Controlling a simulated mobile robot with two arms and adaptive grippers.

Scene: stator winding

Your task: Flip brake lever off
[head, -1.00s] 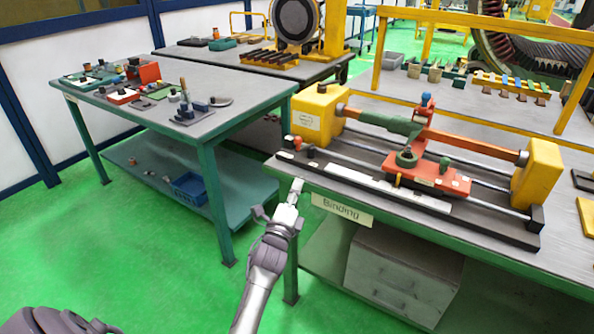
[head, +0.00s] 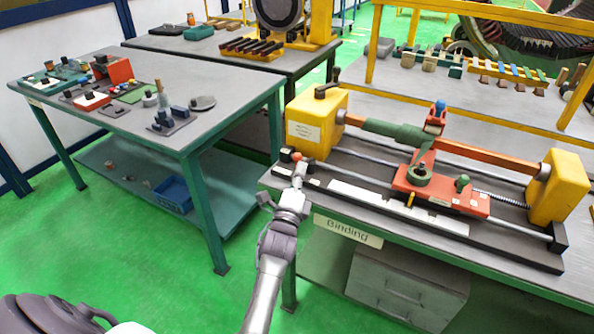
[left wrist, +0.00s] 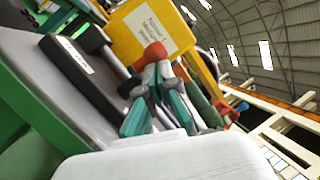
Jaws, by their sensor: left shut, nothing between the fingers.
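A small lever with a red-orange knob (head: 297,156) stands at the front left end of the binding machine (head: 345,190); I take it for the brake lever. The knob also shows in the left wrist view (left wrist: 151,54), just beyond the fingers. My left gripper (head: 299,172) is shut and empty, with its fingertips close to the knob at the bench's front left corner. The fingers show in the left wrist view (left wrist: 154,88) and partly hide the lever below its knob. I cannot tell whether they touch it. My right gripper is out of view.
A yellow end block (head: 318,122) with a dark crank (head: 327,89) rises behind the lever. A red carriage (head: 440,187) sits on the rails. A "Binding" sign (head: 347,231) hangs on the bench front. A side table (head: 215,136) with parts stands left across a gap.

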